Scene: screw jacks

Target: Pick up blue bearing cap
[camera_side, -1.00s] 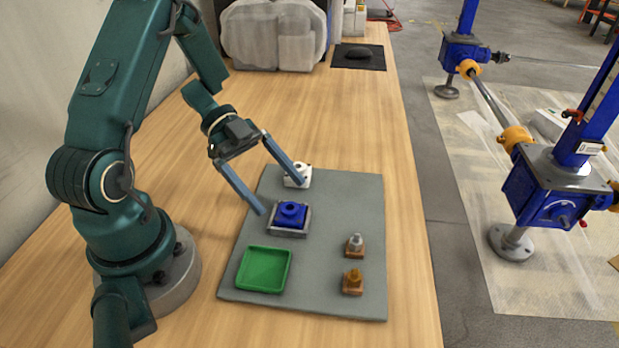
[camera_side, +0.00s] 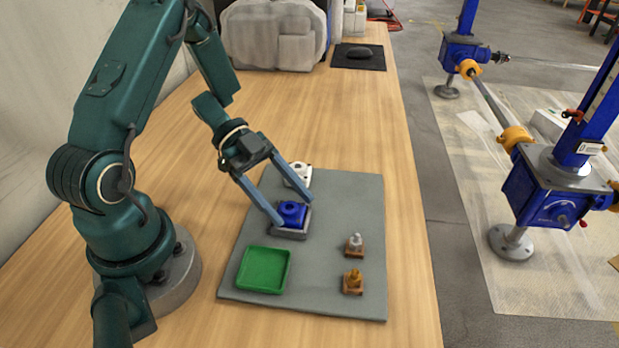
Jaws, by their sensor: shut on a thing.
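The blue bearing cap (camera_side: 292,214) sits over a grey square base (camera_side: 290,234) on the grey mat. It looks slightly tilted or turned compared with the base. My gripper (camera_side: 293,209) reaches down from the upper left, with one finger at the cap's left side and the other at its right side. The jaws are shut on the cap. I cannot tell whether the cap still touches the base. The fingers hide parts of the cap's sides.
A white bearing part (camera_side: 300,175) stands just behind the cap, close to my right finger. A green tray (camera_side: 263,270) lies in front left. Two small brown blocks, one with a silver fitting (camera_side: 355,243) and one with a brass fitting (camera_side: 353,280), stand at right on the mat (camera_side: 340,200).

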